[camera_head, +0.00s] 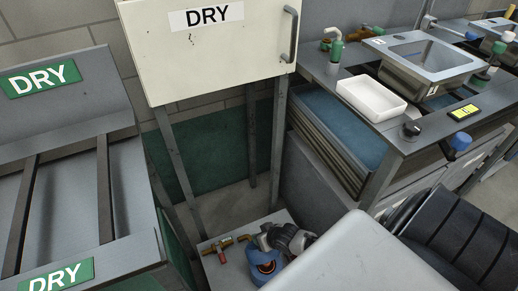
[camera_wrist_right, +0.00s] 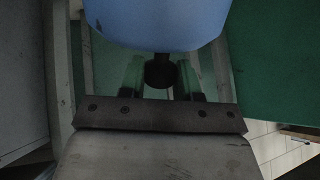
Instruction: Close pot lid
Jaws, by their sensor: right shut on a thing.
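In the right wrist view, a large smooth blue rounded body (camera_wrist_right: 158,22) fills the top middle. A black round knob (camera_wrist_right: 160,71) sits just under its lower edge. My right gripper (camera_wrist_right: 160,82) has one greenish finger on each side of this knob and is shut on it. I cannot tell whether the blue body is the pot lid or the pot. No pot or lid can be made out for certain in the head view. My left gripper is not in view.
A rack (camera_head: 75,160) with DRY signs stands at left, and a cream DRY cabinet (camera_head: 215,60) stands behind. A low shelf (camera_head: 222,272) holds pipe fittings and a blue item (camera_head: 263,268). At right, a counter carries a white tray (camera_head: 371,98) and a steel sink (camera_head: 425,62).

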